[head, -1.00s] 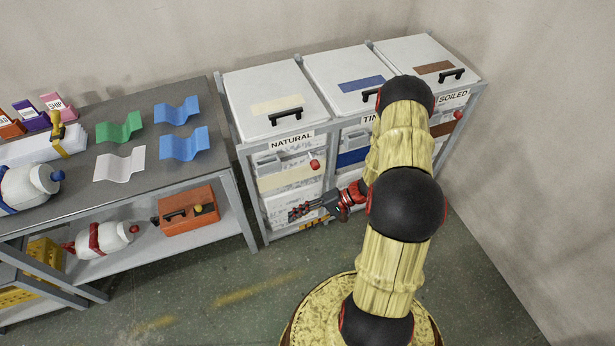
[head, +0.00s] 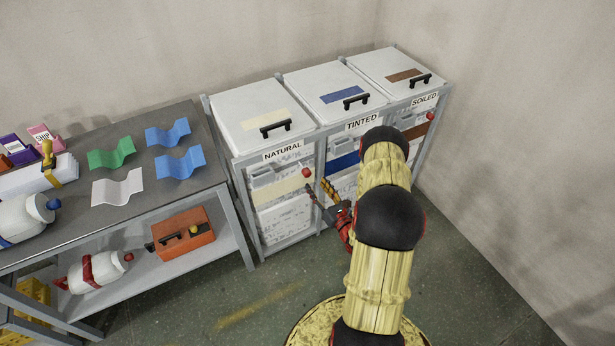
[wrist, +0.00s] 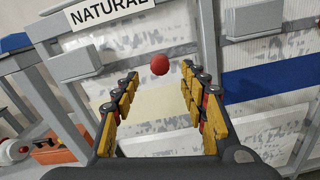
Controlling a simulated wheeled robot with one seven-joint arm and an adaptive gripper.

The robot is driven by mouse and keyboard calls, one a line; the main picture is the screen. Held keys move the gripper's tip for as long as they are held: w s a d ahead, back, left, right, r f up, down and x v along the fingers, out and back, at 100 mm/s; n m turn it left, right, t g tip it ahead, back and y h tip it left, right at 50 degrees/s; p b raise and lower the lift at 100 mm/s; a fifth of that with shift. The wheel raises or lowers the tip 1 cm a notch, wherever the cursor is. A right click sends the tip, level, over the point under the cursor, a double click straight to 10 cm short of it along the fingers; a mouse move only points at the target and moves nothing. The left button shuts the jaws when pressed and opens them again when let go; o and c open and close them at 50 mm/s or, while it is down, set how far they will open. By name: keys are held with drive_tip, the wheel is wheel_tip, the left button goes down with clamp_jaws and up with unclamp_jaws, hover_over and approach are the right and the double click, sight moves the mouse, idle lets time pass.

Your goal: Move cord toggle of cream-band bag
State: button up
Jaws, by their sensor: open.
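The cream-band bag (head: 282,219) hangs in the rack below the NATURAL sign, its cream band (head: 272,191) across the front; the band also shows in the wrist view (wrist: 150,108). Its cord toggle is a red ball (head: 306,172) at the bag's upper right. In the wrist view the toggle (wrist: 159,64) appears between and slightly beyond the fingertips. My gripper (head: 318,187) is open and empty, facing the bag just below the toggle. In the wrist view its fingers (wrist: 160,74) are spread on both sides. The cord cannot be made out.
A blue-band bag (head: 343,163) under TINTED and a brown-band bag (head: 416,131) under SOILED share the grey rack. A grey-topped bench (head: 75,125) with coloured corrugated pieces stands left; an orange toolbox (head: 183,235) is on its lower shelf. Floor in front is clear.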

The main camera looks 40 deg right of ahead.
sight(309, 175)
drive_tip(key=b+x, duration=0.2)
drive_tip(key=x, duration=0.5)
drive_tip(key=shift+w, duration=0.3)
drive_tip(key=shift+c, duration=0.2)
clamp_jaws()
idle(0.5)
